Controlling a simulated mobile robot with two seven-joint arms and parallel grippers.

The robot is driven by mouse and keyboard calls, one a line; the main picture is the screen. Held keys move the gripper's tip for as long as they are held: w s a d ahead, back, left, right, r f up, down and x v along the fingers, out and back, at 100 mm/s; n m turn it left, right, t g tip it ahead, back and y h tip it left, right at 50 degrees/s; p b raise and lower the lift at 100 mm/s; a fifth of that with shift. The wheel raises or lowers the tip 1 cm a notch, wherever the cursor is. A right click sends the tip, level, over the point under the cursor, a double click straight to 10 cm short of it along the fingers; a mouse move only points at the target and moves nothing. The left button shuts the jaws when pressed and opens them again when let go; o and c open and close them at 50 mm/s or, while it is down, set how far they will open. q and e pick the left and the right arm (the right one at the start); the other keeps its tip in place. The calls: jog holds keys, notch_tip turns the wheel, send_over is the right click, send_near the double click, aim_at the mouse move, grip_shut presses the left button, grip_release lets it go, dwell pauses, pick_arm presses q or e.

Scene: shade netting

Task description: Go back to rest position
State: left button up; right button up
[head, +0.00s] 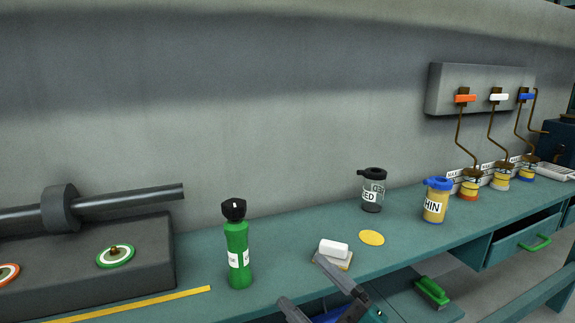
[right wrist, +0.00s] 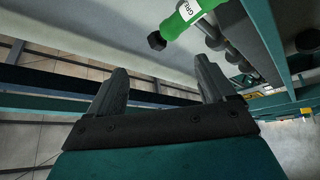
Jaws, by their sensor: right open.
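My right gripper (head: 302,280) is at the bottom centre of the head view, in front of the bench's front edge. Its two fingers are spread apart with nothing between them. In the right wrist view the open fingers (right wrist: 158,68) also show empty. The green bottle (head: 238,262) with a black cap stands upright on the bench, left of the gripper and apart from it. It also shows at the top of the right wrist view (right wrist: 187,16). My left gripper is in neither view.
The teal bench (head: 285,268) runs along the grey wall. A white block (head: 333,247), a yellow disc (head: 371,238), a grey jar (head: 372,192) and a yellow jar (head: 436,203) stand on it. A green brush (head: 432,292) lies lower. An open drawer (head: 520,243) juts out at right.

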jog(key=s+d+f+m+h, duration=0.2)
jog(key=d+f+m+h, duration=0.3)
jog(key=f, duration=0.3)
jog(key=s+d+f+m+h, duration=0.1)
jog(key=d+f+m+h, duration=0.2)
jog(key=f+m+h, duration=0.35)
jog(key=s+d+f+m+g+h, duration=0.2)
jog(key=s+d+f+m+g, duration=0.2)
jog(key=s+f, duration=0.7)
notch_tip(320, 180, down, 3)
jog(key=shift+d+r+m, duration=0.1)
jog(key=shift+d+m, duration=0.85)
jog(key=shift+d, duration=0.15)
